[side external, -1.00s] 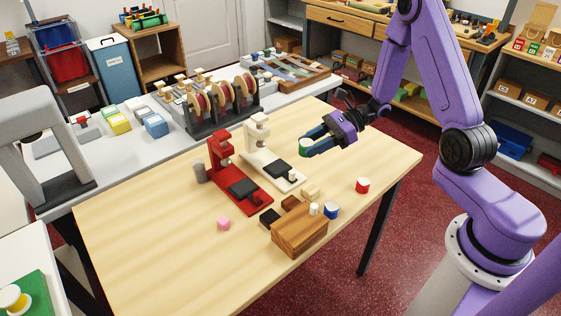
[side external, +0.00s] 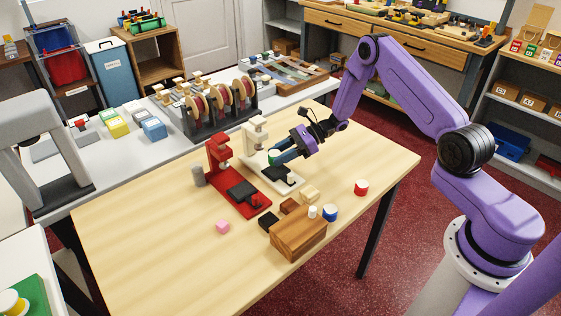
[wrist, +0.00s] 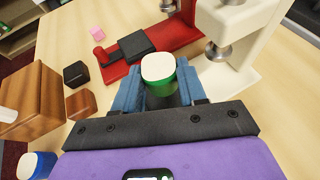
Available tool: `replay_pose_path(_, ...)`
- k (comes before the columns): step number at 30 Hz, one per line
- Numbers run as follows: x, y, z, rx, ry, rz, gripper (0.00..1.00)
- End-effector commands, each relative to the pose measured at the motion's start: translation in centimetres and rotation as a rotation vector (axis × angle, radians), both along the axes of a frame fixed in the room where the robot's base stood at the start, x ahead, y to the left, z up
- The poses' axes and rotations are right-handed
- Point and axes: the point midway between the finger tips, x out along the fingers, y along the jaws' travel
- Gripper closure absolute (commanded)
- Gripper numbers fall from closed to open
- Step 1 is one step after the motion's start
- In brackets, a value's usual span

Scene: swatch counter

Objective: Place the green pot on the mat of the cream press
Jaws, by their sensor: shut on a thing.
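The green pot (side external: 273,156) has a white top, and its green side shows in the wrist view (wrist: 162,89). My gripper (side external: 277,157) is shut on it, with a blue finger on either side. The cream press (side external: 256,134) stands behind the red one on the wooden table. Its dark mat (side external: 275,173) lies on its pale base, just below the pot in the side view. The pot appears held above the base near the mat; the exact gap is hard to tell. In the wrist view the cream press (wrist: 240,35) is at upper right.
The red press (side external: 219,153) with its dark mat (side external: 242,189) stands left of the cream one. A wooden block (side external: 298,236), a blue pot (side external: 330,213), a red pot (side external: 361,188), a pink cube (side external: 222,226) and a grey cylinder (side external: 198,176) stand around. The table's left front is clear.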

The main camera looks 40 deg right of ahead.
Motion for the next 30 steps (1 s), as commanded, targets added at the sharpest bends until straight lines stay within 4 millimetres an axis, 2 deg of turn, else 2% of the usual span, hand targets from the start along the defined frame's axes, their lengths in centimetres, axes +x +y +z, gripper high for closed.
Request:
replay_pose_path(3, -0.1, 0.0, -1.7, 0.001, 0.003, 0.001, 0.89)
replay_pose_path(6, -0.1, 0.0, -2.6, 0.001, 0.002, 0.0, 0.89)
replay_pose_path(20, -0.1, 0.0, -3.2, 0.001, 0.001, 0.001, 0.89)
replay_pose_path(21, -0.1, 0.0, -3.1, 0.001, 0.001, 0.001, 0.49)
replay_pose_path(23, -0.1, 0.0, -3.1, 0.001, 0.001, 0.001, 0.34)
replay_pose_path(30, -0.1, 0.0, -3.1, 0.001, 0.001, 0.001, 0.34)
